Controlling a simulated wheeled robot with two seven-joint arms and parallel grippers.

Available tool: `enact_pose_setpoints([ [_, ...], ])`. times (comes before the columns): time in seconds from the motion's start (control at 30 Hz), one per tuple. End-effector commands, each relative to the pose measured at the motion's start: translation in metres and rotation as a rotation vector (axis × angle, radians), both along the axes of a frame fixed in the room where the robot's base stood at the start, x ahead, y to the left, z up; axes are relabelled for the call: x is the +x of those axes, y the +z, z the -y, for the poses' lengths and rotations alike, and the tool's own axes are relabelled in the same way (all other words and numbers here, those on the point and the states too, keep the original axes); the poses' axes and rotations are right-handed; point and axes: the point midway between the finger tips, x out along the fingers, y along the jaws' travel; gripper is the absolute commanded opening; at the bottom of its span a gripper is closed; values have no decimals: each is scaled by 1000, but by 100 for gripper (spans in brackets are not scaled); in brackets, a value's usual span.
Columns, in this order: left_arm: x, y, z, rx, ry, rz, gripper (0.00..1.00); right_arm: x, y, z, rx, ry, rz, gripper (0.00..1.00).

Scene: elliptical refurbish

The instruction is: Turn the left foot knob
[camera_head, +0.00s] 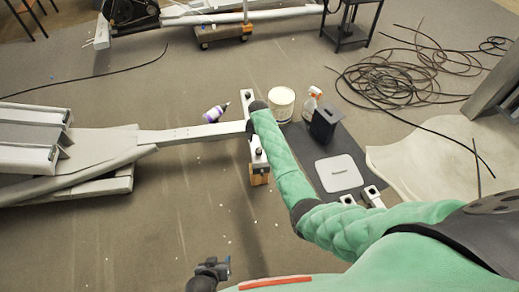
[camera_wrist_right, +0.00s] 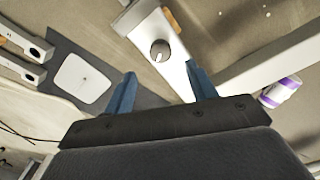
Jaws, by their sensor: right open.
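The elliptical's white foot bar (camera_head: 247,98) lies across the end of its long beam (camera_head: 190,134). A dark round knob (camera_head: 258,151) stands on the bar's near end, and another small dark knob (camera_head: 248,95) shows at its far end. My right gripper (camera_wrist_right: 159,69) is open and empty above the bar. In the right wrist view the near-end knob (camera_wrist_right: 160,50) appears between and just beyond its blue fingertips, with no visible contact. In the head view that gripper is mostly hidden by its own arm. My left gripper (camera_head: 224,267) hangs low at the bottom; its jaws are unclear.
A wooden block (camera_head: 259,178) sits under the bar's near end. A purple-and-white bottle (camera_head: 215,113) lies left of the bar. A white bucket (camera_head: 281,104), spray bottle (camera_head: 312,102), dark box (camera_head: 324,124) and white square pad (camera_head: 339,172) are to the right. The lower-left floor is clear.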

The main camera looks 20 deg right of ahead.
Motion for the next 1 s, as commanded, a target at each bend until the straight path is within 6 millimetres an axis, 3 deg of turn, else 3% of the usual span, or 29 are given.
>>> enact_pose_setpoints([
  [0.5,-6,-32,-1,-2,9,22,36,0,-65,0,0,-2,-1,57],
  [0.97,-8,-37,0,-4,12,30,36,0,-76,0,0,-1,0,57],
  [1.0,-8,-37,0,-4,12,30,36,0,-76,0,0,-1,0,49],
])
